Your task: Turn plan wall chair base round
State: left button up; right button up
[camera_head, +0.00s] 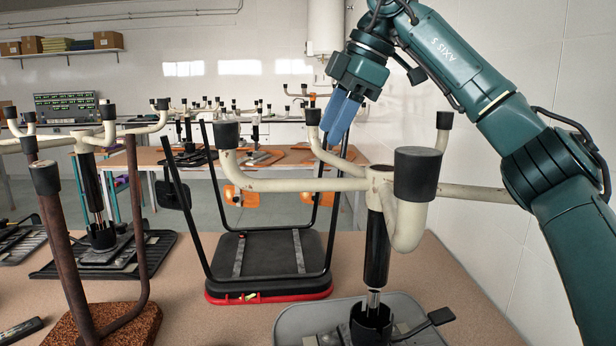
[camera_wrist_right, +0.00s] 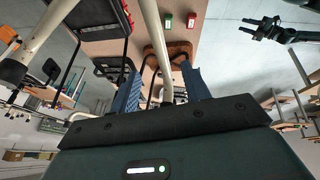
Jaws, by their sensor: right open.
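An upturned chair base (camera_head: 300,184) stands at the front right, cream tubes with black caps on the ends. It sits on a black column over an upside-down grey seat (camera_head: 300,320). My right gripper (camera_head: 338,122) has blue fingers, open and pointing down, above the base's far side. In the right wrist view, a cream leg (camera_wrist_right: 156,45) runs between the spread fingers of the gripper (camera_wrist_right: 160,88); I cannot tell whether either finger touches it. My left gripper does not show in the head view.
A chair frame with a black seat and red edge (camera_head: 270,290) stands upturned behind the base. Another cream base (camera_head: 90,138) and a brown-legged chair (camera_head: 120,318) are at left. A white wall (camera_head: 530,80) is close at right.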

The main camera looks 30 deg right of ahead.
aim_at(307, 178)
jog(key=x, duration=1)
jog(key=shift+w+a+f, duration=0.1)
jog(key=shift+w+f, duration=0.05)
jog(key=shift+f, duration=0.15)
jog(key=shift+c, duration=0.6)
grip_shut()
